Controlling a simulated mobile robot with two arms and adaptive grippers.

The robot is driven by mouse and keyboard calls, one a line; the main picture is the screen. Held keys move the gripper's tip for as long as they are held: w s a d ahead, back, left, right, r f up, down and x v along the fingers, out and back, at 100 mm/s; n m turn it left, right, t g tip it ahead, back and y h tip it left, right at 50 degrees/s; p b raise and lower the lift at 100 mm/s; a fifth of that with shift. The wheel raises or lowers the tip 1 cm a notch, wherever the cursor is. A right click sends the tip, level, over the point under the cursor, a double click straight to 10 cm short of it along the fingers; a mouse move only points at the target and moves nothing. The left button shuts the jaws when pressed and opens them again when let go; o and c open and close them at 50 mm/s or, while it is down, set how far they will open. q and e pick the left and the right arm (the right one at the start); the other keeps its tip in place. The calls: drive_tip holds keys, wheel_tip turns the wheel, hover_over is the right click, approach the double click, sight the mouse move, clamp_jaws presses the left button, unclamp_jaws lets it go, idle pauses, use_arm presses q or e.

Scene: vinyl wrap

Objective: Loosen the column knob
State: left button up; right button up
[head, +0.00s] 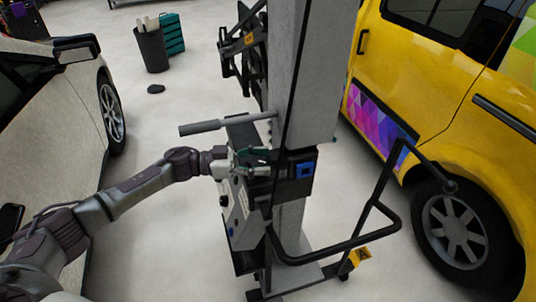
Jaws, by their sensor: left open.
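A tall grey column (300,75) stands in the middle of the head view, with a dark carriage (295,187) around it. My left gripper (259,160) reaches in from the left, its fingers apart, at the carriage's left side. I cannot clearly make out the column knob; the fingers and the carriage may hide it. A blue-faced part (304,170) sits on the carriage's front. I cannot tell whether the fingers touch anything. My right gripper is not in view.
A grey bar handle (205,127) sticks out left above my gripper. A black tube frame (340,247) juts out at lower right. A yellow van (440,85) is close on the right, a light car (60,120) on the left. Open floor lies behind, with a dark bin (152,50).

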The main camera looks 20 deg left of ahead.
use_arm(q)
drive_tip(key=shift+w+d+r, duration=0.1)
drive_tip(key=shift+w+d, duration=0.1)
drive_tip(key=shift+d, duration=0.25)
drive_tip(key=shift+w+d, duration=0.15)
drive_tip(key=shift+d, duration=0.2)
drive_tip(key=c, duration=0.8)
drive_tip(key=shift+c, duration=0.9)
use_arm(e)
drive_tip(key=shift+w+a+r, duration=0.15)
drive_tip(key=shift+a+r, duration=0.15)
